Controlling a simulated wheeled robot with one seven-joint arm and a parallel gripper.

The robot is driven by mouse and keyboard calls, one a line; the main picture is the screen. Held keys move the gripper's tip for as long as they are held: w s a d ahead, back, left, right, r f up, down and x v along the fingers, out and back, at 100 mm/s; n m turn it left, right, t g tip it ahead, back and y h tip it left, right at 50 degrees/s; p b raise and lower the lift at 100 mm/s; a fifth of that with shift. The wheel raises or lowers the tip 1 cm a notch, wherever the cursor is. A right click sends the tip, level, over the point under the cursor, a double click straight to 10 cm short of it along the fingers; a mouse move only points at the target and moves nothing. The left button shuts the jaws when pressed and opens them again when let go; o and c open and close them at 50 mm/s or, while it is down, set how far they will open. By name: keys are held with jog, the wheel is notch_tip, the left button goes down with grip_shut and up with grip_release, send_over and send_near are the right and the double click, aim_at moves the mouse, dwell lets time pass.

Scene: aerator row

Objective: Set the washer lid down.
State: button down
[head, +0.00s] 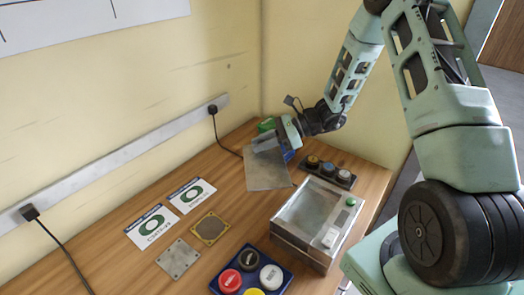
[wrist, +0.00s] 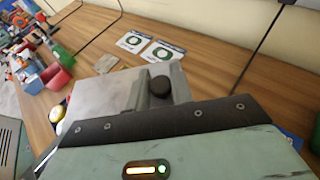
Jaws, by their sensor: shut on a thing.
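The washer lid (head: 267,174) is a thin flat grey plate. It also shows in the wrist view (wrist: 105,97), with a round black knob (wrist: 159,86) between my fingers. My gripper (head: 265,146) is shut on it by this knob, over the back part of the wooden table. I cannot tell whether the lid's lower edge touches the table. A metal box with a glassy top (head: 312,218), a green button and a white switch stands in front of the lid and to its right, apparently the washer.
A black rack with several knobs (head: 330,172) stands right of the lid. A blue tray (head: 283,284) of coloured round pieces is at the front. Two printed cards (head: 152,227), a grey plate (head: 178,259) and a brown square plate (head: 210,228) lie left. Bare wood lies between cards and lid.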

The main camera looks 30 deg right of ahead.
aim_at(262, 154)
notch_tip(262, 154, down, 3)
jog(key=shift+r+p, duration=0.1)
jog(key=shift+p, duration=0.25)
jog(key=shift+f, duration=0.25)
jog(key=shift+f+b, duration=0.5)
jog(key=shift+b, duration=0.1)
jog(key=c, duration=1.2)
grip_release()
jog(key=shift+c, duration=0.2)
